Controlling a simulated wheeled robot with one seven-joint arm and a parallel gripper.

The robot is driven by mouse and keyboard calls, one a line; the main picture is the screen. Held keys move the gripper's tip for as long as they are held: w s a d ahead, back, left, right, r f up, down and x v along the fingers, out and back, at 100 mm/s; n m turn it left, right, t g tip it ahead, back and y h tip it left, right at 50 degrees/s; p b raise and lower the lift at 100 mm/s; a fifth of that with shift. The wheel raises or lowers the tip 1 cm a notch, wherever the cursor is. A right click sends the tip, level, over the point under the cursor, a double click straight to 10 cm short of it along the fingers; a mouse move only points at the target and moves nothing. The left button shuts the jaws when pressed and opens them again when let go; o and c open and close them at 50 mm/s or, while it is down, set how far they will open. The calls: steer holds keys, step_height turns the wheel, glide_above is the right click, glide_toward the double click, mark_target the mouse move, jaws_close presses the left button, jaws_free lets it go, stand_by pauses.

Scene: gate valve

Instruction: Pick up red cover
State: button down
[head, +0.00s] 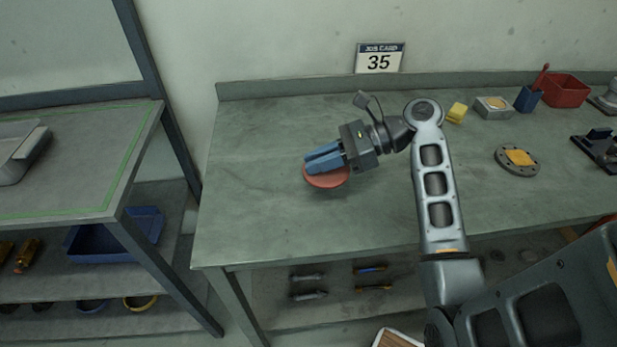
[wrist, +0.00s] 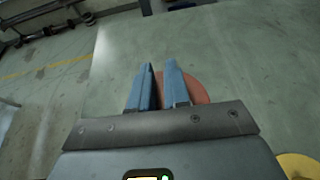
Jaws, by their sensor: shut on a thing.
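The red cover (head: 327,181) is a round, flat disc at the left part of the green workbench (head: 265,215). My gripper (head: 312,163) has blue fingers and is over the cover, shut on it. In the wrist view the cover (wrist: 194,88) shows between and to the right of the fingers (wrist: 159,80). The fingers hide part of it. I cannot tell whether the cover touches the bench or is slightly above it.
A round grey flange (head: 503,165) with an orange centre, a yellow block (head: 457,112), a grey block (head: 494,108), a blue cup (head: 527,99) and a red bin (head: 564,90) stand on the right. A shelf with a grey tray (head: 20,150) is at left. The bench around the cover is clear.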

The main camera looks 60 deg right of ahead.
steer(key=s+d+r+p, duration=0.2)
steer(key=d+r, duration=0.3)
steer(key=d, duration=0.3)
steer(key=shift+s+r+p, duration=0.25)
steer(key=shift+s+p, duration=0.1)
steer(key=shift+s, duration=0.5)
